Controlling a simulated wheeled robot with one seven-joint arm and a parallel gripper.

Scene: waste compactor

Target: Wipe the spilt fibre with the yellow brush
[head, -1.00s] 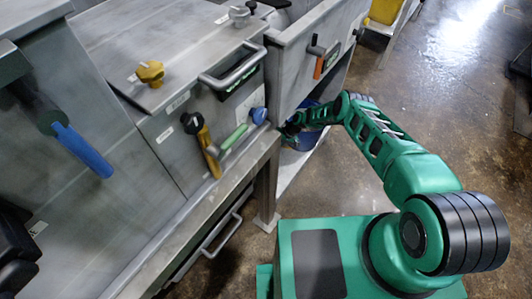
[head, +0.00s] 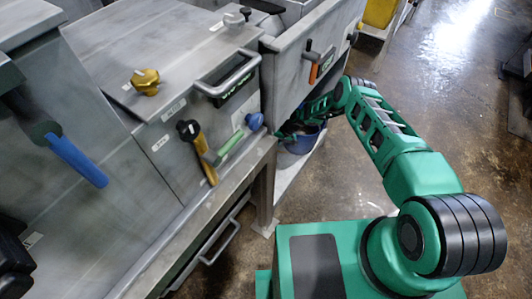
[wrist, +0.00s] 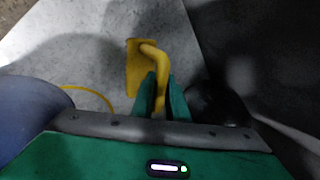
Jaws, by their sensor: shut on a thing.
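The yellow brush (wrist: 134,70) shows in the wrist view, with its bent yellow handle between the two green fingers of my gripper (wrist: 161,90). My gripper is shut on that handle, and the flat yellow part sticks out ahead and to the left over a pale grey surface. In the head view, my gripper (head: 290,133) is small and dark, low beside the bench end, and the brush cannot be made out there. I cannot make out the spilt fibre in either view.
A blue bucket (head: 302,142) stands on a low shelf by my gripper; a blue rounded thing (wrist: 30,115) and a thin yellow curve (wrist: 88,90) are at left in the wrist view. The grey compactor bench (head: 215,185) is left. The floor at right is open.

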